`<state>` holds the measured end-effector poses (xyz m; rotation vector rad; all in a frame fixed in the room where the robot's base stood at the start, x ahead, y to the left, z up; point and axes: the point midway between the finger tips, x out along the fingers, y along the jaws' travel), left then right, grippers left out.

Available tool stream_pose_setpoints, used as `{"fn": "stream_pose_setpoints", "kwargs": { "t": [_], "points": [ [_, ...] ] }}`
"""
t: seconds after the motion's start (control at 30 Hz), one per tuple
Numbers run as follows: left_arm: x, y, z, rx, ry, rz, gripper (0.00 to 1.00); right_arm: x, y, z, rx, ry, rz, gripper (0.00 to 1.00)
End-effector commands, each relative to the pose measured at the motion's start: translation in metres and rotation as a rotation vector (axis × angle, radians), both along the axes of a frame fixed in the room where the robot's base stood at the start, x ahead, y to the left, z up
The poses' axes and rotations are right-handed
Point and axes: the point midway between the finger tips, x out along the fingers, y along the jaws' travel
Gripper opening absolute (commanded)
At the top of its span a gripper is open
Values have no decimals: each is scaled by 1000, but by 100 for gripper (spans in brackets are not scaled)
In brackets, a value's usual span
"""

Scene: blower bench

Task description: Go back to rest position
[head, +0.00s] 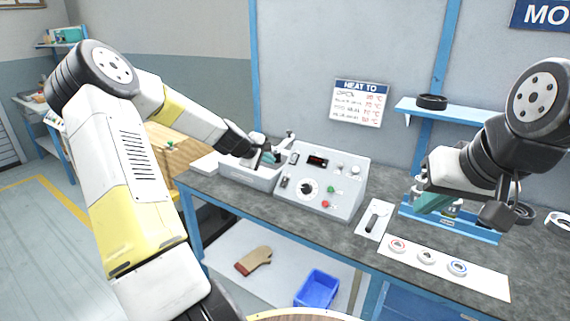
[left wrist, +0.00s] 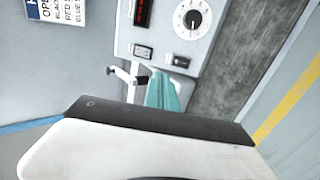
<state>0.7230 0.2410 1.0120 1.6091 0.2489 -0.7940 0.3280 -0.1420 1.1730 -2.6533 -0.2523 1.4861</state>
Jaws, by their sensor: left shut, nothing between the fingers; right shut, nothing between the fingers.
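My left arm reaches in from the left in the head view, and my left gripper (head: 268,157) is shut and empty beside the left end of the grey control box (head: 345,187). In the left wrist view, teal fingers of my left gripper (left wrist: 163,95) show pressed together in front of the control box (left wrist: 205,60).
The grey bench top (head: 255,204) carries a white card with a dark tool (head: 374,218) and a white strip with several coloured rings (head: 427,257). A blue shelf (head: 465,113) holds a black ring (head: 432,101). Below lie a brown glove (head: 253,261) and a blue bin (head: 317,289).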

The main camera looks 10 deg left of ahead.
Motion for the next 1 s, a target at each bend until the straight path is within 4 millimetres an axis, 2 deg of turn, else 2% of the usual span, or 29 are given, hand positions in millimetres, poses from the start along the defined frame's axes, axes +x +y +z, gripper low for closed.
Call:
{"fn": "stream_pose_setpoints", "kwargs": {
  "t": [0.17,0.5,0.57,0.67,0.77,0.9,1.0],
  "points": [
    [-7,3,10,0,0,1,0,0,0,0,0,0,0,0],
    [-8,2,11,1,1,-2,0,0,0,0,0,0,0,0],
    [-10,-1,12,13,2,-14,0,0,0,0,0,0,0,0],
    [-21,-18,20,77,11,-79,0,0,0,0,0,0,0,0],
    [-44,-44,34,196,27,-194,0,0,0,0,0,0,0,0],
    [-94,-76,61,400,55,-378,0,0,0,0,0,0,0,0],
    [-134,-90,84,530,68,-487,0,0,0,0,0,0,0,0]
  ]
}}
